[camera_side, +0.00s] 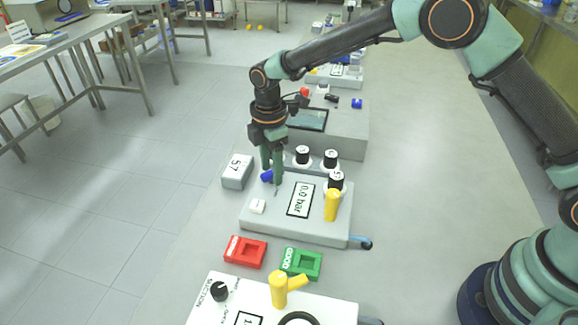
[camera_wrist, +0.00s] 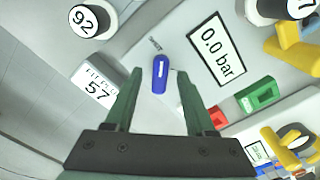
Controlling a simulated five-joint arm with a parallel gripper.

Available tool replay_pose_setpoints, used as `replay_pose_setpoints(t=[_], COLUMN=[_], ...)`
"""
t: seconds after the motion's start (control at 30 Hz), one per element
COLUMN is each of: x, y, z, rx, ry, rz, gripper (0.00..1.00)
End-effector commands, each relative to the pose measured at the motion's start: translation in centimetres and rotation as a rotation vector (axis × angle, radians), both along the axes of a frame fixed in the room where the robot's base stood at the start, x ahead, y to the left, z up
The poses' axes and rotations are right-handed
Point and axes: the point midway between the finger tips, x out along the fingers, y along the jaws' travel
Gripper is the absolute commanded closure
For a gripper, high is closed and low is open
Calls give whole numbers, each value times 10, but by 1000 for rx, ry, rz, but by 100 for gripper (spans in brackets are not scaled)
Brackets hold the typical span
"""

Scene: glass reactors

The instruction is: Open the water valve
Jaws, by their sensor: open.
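A blue valve handle (camera_wrist: 160,74) with a white stripe on top sits on the grey panel, beside the "0.0 bar" display (camera_wrist: 217,50) in the wrist view. The small word beside it is too small to read surely. In the side view the blue handle (camera_side: 267,176) is partly hidden by my fingers. My gripper (camera_side: 272,180) points down over the panel's far left corner. Its two green fingers are apart and empty, one on either side of the handle in the wrist view (camera_wrist: 158,86). I cannot tell whether they touch it.
A grey box marked 57 (camera_side: 237,171) stands just left of the panel. Red (camera_side: 245,251) and green (camera_side: 301,262) trays lie in front. The bench's right side is clear.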

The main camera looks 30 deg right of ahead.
Motion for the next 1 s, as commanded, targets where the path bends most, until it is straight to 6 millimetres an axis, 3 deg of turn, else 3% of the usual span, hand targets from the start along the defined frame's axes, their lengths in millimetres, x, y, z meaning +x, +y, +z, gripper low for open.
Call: replay_pose_setpoints(t=[0.23, 0.27, 0.3, 0.4, 0.73, 1.0], x=[0, 0, 0, 0, 0, 0], y=[0, 0, 0, 0, 0, 0], z=[-1, -1, -1, -1, 0, 0], rx=[0, 0, 0, 0, 0, 0], ry=[0, 0, 0, 0, 1, 1], rz=[0, 0, 0, 0, -24, -161], gripper=[45, 53, 68, 100, 100, 100])
